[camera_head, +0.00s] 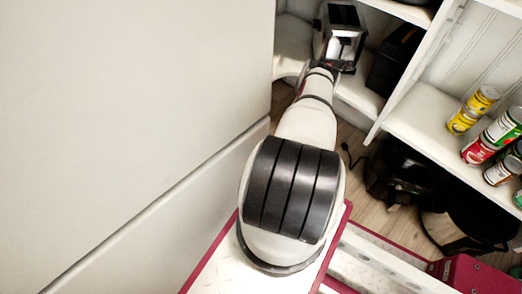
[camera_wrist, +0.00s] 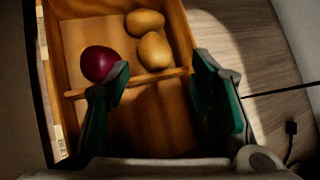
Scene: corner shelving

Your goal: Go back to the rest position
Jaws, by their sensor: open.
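My gripper (camera_wrist: 162,68) is open in the wrist view, its two dark green fingers spread wide with nothing held between them. It is over a wooden box (camera_wrist: 150,118) with a thin divider across it. A dark red onion (camera_wrist: 99,63) lies in the far compartment near the left finger. Two potatoes, one further back (camera_wrist: 145,22) and one nearer (camera_wrist: 155,52), lie in that compartment too. The near compartment looks empty where it shows. In the head view my arm reaches away toward the corner shelving, and the fingers cannot be made out.
White shelves (camera_head: 425,112) on the right hold several cans, among them a yellow one (camera_head: 461,121) and a red one (camera_head: 478,151). Dark bags (camera_head: 400,170) lie on the floor below. A large pale panel (camera_head: 130,90) fills the left. A cable plug (camera_wrist: 291,128) lies on the wood floor.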

